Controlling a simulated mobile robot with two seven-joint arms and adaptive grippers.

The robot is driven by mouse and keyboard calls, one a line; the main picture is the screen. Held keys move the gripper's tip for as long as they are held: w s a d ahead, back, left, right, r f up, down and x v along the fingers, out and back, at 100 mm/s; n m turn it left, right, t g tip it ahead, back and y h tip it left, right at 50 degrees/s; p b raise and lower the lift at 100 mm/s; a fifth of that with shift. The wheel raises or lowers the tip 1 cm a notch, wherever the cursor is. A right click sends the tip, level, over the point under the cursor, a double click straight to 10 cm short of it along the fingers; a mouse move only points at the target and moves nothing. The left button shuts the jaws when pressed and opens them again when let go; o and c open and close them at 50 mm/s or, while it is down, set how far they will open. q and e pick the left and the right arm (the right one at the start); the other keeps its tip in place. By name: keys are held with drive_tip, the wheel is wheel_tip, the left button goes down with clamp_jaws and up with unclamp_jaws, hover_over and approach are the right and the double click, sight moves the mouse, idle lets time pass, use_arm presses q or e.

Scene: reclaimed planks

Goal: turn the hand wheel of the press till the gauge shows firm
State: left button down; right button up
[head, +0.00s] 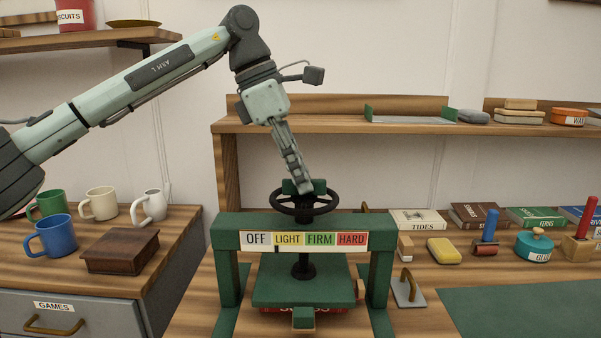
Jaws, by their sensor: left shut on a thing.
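The green press (230,226) stands on the wooden bench, with its black hand wheel (303,208) on top of a dark screw. My left gripper (304,188) comes down from above and is shut on the hand wheel near its top; the fingers hide part of the wheel. The gauge (306,240) is a strip across the beam reading OFF, LIGHT, FIRM, HARD. A small dark mark shows at the left end of LIGHT, near OFF; it is too small to be sure it is the pointer. A red item (330,310) lies under the green pressing plate (330,292). My right gripper is not in view.
Mugs (52,236) and a brown box (120,252) stand on the left cabinet. Books (420,219), a yellow block (444,251), a teal tin (534,247) and other small tools stand right of the press. A shelf (340,123) runs behind. A green mat (530,310) lies clear at front right.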

use_arm(q)
drive_tip(key=shift+m+g, duration=0.7)
drive_tip(key=shift+m, duration=0.9)
drive_tip(key=shift+w, duration=0.1)
drive_tip(key=c, duration=1.6)
unclamp_jaws()
drive_tip(key=shift+r, duration=0.1)
drive_tip(key=v, duration=1.1)
drive_tip(key=shift+r, duration=0.45)
